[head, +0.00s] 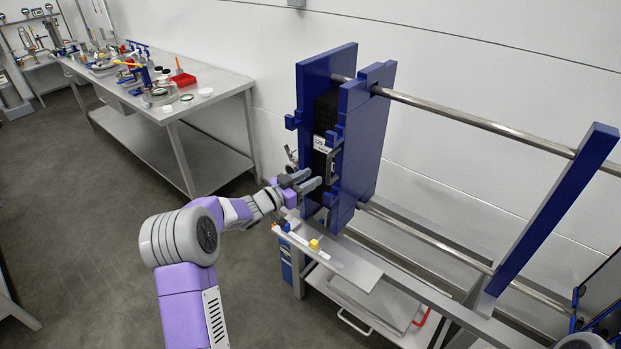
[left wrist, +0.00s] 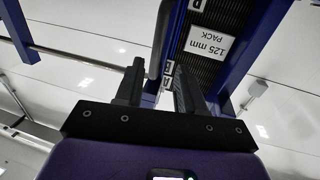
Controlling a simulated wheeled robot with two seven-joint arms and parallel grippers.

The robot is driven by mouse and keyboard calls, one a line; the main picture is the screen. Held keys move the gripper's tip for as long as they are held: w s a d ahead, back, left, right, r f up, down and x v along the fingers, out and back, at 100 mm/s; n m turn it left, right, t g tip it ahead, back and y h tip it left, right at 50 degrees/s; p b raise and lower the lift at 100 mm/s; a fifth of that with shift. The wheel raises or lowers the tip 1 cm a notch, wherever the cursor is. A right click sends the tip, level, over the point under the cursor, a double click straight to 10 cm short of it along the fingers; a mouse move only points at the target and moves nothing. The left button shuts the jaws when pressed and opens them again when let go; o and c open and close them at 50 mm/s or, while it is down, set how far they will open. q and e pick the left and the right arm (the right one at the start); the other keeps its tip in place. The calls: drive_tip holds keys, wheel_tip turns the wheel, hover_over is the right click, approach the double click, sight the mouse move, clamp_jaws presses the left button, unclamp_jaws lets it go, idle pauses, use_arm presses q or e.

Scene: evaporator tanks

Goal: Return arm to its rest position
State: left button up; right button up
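My left arm reaches in from the lower left of the head view, with purple and grey links. Its gripper (head: 311,180) is in front of the blue plate frame (head: 362,130), close to a grey handle (head: 332,165) beside the dark plate pack (head: 325,112). In the left wrist view the two dark fingers (left wrist: 158,88) stand apart, with no object seen clamped between them. The grey handle (left wrist: 161,38) and the label "125 mm PACK" (left wrist: 208,43) show just beyond the fingertips. I cannot tell whether the fingers touch the handle. My right gripper is not seen.
Steel rods (head: 470,117) run right from the frame to a slanted blue bar (head: 555,215). A pale shelf (head: 335,262) with a small yellow item lies below the gripper. A cluttered workbench (head: 228,85) stands at back left. The floor (head: 90,260) left of my arm is clear.

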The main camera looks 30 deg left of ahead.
use_arm(q)
drive_tip(key=s+d+f+n+g+y, duration=0.1)
drive_tip(key=s+d+f+n+g, duration=0.2)
drive_tip(key=f, duration=0.5)
drive_tip(key=s+d+f+n+g+y, duration=0.1)
drive_tip(key=s+d+f, duration=0.2)
drive_tip(key=d+f, duration=0.35)
drive_tip(key=s+d+f+n+g+y, duration=0.2)
drive_tip(key=s+f, duration=0.1)
drive_tip(key=f, duration=0.7)
drive_tip(key=s+d+f+g, duration=0.3)
drive_tip(key=s+d+f, duration=0.1)
drive_tip(key=s, duration=0.5)
drive_tip(key=s+d+f+n+g, duration=0.1)
drive_tip(key=s+d+f+g, duration=0.2)
drive_tip(key=s, duration=0.6)
drive_tip(key=s+d+f+g, duration=0.3)
drive_tip(key=s+d+f, duration=0.1)
drive_tip(key=s, duration=0.5)
drive_tip(key=shift+d+f+g+h, duration=0.3)
drive_tip(key=shift+f+g+h, duration=0.1)
drive_tip(key=shift+f, duration=0.1)
drive_tip(key=shift+s, duration=0.1)
